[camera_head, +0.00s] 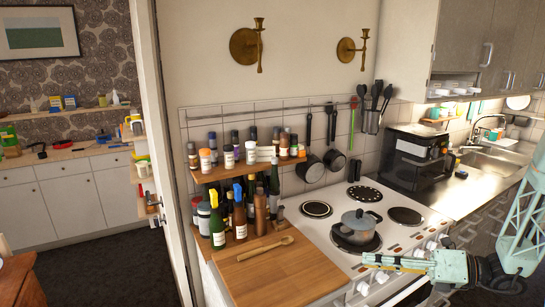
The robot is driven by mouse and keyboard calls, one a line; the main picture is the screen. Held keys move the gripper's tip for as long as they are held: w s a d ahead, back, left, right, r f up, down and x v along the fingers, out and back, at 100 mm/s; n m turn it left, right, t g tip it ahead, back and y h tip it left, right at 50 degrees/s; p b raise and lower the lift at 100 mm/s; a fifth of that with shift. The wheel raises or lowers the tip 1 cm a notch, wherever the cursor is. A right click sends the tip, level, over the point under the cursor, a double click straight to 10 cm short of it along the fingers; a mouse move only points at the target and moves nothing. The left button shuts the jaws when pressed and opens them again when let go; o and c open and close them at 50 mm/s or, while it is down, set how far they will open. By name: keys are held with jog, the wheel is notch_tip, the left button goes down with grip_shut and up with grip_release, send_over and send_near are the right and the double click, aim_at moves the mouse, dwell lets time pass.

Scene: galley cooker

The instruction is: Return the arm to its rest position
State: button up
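My gripper (372,262) is at the lower right, in front of the white cooker, with its fingers pointing left. The fingers are small and seen from the side, so I cannot tell whether they are open or shut. I see no object held in them. My pale green arm (528,225) comes in from the right edge and bends down to the gripper. The gripper lies nearer to me than a grey lidded pot (358,228), which stands on the cooker's front left hotplate, and appears apart from it.
The white cooker (335,258) has several hotplates. Bottles crowd the shelves behind. A black oven (415,158) and a sink (490,160) are on the right. A door edge (165,150) stands left.

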jog(key=s+a+r+n+g+h, duration=0.3)
jog(key=s+a+r+n+g, duration=0.1)
jog(key=s+a+r+n, duration=0.6)
jog(key=s+a+r+n+g+h, duration=0.5)
jog(key=s+n, duration=0.3)
jog(key=s, duration=0.5)
jog(key=s+d+r+n+t+h, duration=0.3)
jog(key=s+r+n, duration=0.1)
jog(key=s+n, duration=0.3)
jog(key=s+d+r+n+t+h, duration=0.3)
jog(key=s+r+n, duration=0.2)
jog(key=s+n, duration=0.2)
jog(key=shift+s+r+n+h, duration=0.3)
jog(key=shift+s+n, duration=0.1)
jog(key=shift+s, duration=0.5)
